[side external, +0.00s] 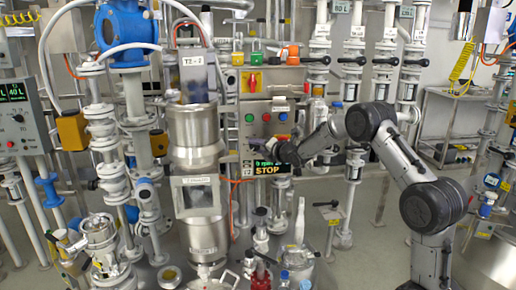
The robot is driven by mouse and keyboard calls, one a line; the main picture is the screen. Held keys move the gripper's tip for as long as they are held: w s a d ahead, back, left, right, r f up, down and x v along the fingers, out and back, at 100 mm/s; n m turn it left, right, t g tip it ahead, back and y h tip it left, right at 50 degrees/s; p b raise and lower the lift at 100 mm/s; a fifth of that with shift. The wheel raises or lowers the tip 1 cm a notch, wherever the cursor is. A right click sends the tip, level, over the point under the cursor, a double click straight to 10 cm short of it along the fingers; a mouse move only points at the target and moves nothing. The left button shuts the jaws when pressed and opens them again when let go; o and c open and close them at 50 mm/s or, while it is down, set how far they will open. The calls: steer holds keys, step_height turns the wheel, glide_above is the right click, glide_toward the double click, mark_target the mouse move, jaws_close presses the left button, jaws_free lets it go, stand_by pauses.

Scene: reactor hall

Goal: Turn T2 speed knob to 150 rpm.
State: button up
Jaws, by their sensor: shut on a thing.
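The T2 control panel (245,136) is a grey box right of the tall T2 vessel (192,133). Below, a dark display (268,169) shows green text, partly covered, and "STOP" in yellow. My gripper (277,147) is at the panel's lower right, just above the display, reaching in from the right. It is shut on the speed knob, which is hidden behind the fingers. The knob's pointer and scale cannot be read from here.
A red and yellow switch (252,82) sits above the panel. Valve pipes (353,60) stand behind my arm. Glass and small bottles (299,225) stand below the panel. Another control box (18,115) is at the far left.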

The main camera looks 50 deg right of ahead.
jaws_close()
